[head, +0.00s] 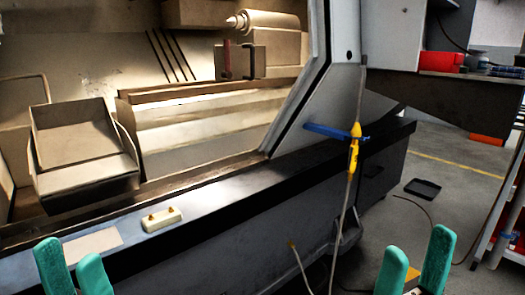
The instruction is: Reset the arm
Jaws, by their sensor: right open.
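My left gripper (70,254) shows at the bottom left edge of the head view as two teal fingers set apart, with nothing between them. It is in front of the machine's front ledge. My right gripper (418,245) shows at the bottom right as two teal fingers, open and empty, in front of the grey floor. Both grippers point upward in the picture. The arms behind them are out of frame.
A turning machine (210,125) with a dark front ledge (250,175) fills the left and middle. A small cream block (162,220) sits on the ledge. A hose with a yellow fitting (353,157) hangs at its right. A black tray (422,188) lies on open floor.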

